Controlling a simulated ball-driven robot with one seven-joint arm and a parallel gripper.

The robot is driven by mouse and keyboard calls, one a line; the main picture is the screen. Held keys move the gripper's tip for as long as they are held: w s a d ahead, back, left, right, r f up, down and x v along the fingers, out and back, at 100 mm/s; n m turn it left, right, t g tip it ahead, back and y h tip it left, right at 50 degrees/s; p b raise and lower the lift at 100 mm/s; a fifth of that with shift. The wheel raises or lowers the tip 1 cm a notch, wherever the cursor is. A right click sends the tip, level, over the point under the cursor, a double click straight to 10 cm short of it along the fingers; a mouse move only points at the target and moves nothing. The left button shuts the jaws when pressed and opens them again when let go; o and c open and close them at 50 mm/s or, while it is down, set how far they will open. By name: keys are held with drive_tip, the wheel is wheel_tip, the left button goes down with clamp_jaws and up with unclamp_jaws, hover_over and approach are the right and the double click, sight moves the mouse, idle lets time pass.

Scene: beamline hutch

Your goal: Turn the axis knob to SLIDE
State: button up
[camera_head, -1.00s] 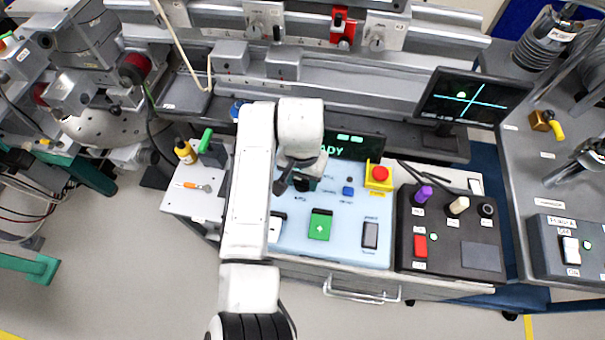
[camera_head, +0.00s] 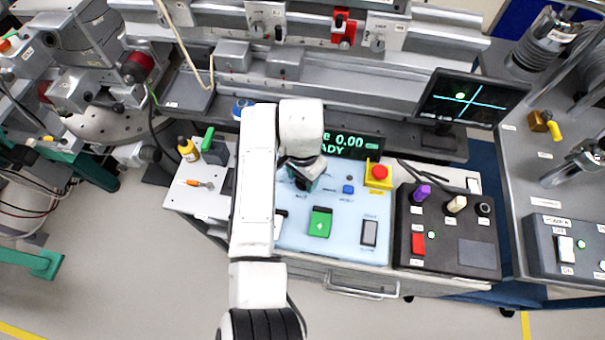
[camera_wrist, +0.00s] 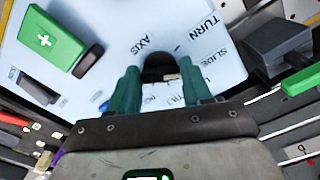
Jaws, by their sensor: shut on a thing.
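The axis knob (camera_wrist: 157,62) is a dark, rounded knob on the pale blue panel (camera_wrist: 105,22), seen in the wrist view. My gripper (camera_wrist: 158,70) has green fingers, one on each side of the knob, and is shut on it. Printed labels around it read AXIS, TURN and SLIDE, with a partly hidden one starting TIL. A small pale patch shows at the knob's near edge; which label the knob points to I cannot tell. In the head view my gripper (camera_head: 303,176) is over the panel's upper left, and the knob is hidden.
On the panel are a green cross-marked block (camera_head: 320,222), a rocker switch (camera_head: 369,233), a blue button (camera_head: 348,189) and a red emergency button (camera_head: 379,172). A green-lettered display (camera_head: 350,143) stands behind. A dark control box (camera_head: 465,256) is to the right.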

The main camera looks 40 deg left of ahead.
drive_tip(key=shift+r, duration=0.1)
drive_tip(key=o, duration=1.1)
drive_tip(key=shift+c, duration=0.2)
wheel_tip(320, 180, up, 11)
drive_tip(key=shift+b, duration=0.45)
drive_tip(key=shift+w+f, duration=0.1)
drive_tip(key=shift+f, duration=0.1)
